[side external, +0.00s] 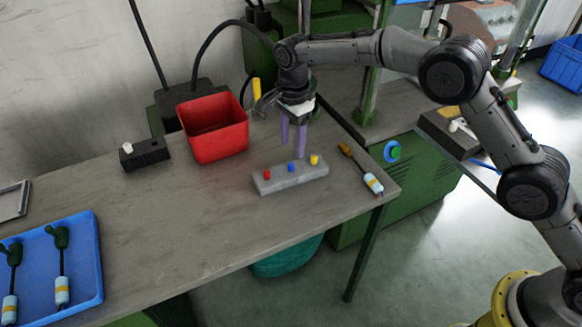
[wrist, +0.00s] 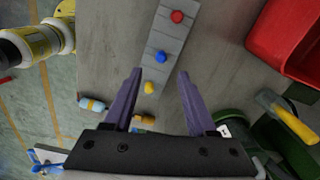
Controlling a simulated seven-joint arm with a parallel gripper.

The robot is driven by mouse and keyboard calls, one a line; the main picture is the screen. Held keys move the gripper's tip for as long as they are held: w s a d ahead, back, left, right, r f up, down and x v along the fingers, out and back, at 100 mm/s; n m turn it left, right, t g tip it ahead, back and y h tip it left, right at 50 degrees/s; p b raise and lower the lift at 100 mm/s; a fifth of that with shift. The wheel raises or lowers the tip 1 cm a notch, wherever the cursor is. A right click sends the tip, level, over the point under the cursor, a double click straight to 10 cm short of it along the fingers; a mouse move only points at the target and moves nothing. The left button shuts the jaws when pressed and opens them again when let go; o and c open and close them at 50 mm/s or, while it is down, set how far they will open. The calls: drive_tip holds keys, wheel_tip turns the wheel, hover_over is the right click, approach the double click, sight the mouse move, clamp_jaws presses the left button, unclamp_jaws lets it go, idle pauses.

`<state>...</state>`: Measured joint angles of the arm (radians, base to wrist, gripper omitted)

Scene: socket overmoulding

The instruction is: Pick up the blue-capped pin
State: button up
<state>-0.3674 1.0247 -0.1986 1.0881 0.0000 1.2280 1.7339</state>
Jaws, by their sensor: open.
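The blue-capped pin (side external: 291,167) stands in the middle of a grey block (side external: 266,187), between a red-capped pin (side external: 267,174) and a yellow-capped pin (side external: 314,160). In the wrist view the blue cap (wrist: 161,57) lies ahead of the fingertips, and the yellow cap (wrist: 149,87) is nearer, between the fingers. My gripper (side external: 293,150) has purple fingers and hangs above and just behind the block. It is open and empty, also in the wrist view (wrist: 160,72). Only the caps show; the pin shafts are hidden in the block.
A red bin (side external: 215,150) stands behind and left of the block. A black box (side external: 144,154) with a white knob is farther left. A blue tray (side external: 84,268) holds corded parts at front left. A light-blue and orange tool (side external: 373,184) lies right of the block, near the table edge.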

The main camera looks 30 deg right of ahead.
sight(291, 164)
drive_tip(key=shift+a+f, duration=0.15)
drive_tip(key=shift+f, duration=3.25)
drive_tip(key=shift+c, duration=0.4)
clamp_jaws()
